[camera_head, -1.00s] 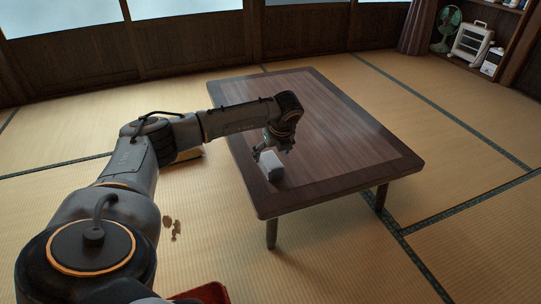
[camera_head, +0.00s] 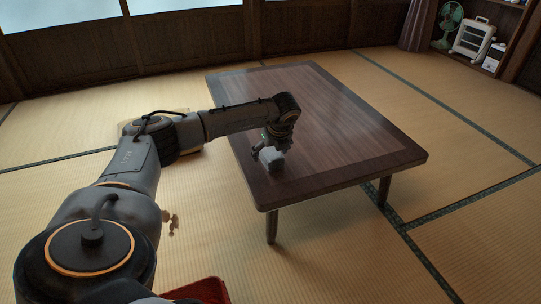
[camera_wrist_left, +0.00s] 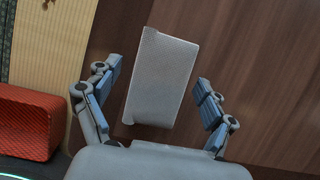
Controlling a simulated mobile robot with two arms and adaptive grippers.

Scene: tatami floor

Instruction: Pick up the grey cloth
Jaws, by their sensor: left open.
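The grey cloth (camera_head: 269,159) is a small pale grey folded block on the near left part of the low dark wooden table. In the left wrist view the cloth (camera_wrist_left: 160,78) lies between the two spread fingers of my left gripper (camera_wrist_left: 157,98), with a gap on each side. My left gripper (camera_head: 268,150) is open and close above the cloth in the head view, partly covering it. I cannot tell its exact height above the table. My right gripper is not in view.
The low table (camera_head: 345,172) is otherwise bare. A red box (camera_head: 205,290) sits at the bottom edge of the head view and shows left in the wrist view (camera_wrist_left: 30,122). Tatami floor (camera_head: 330,250) surrounds the table. Shelves with a green fan (camera_head: 449,25) stand far right.

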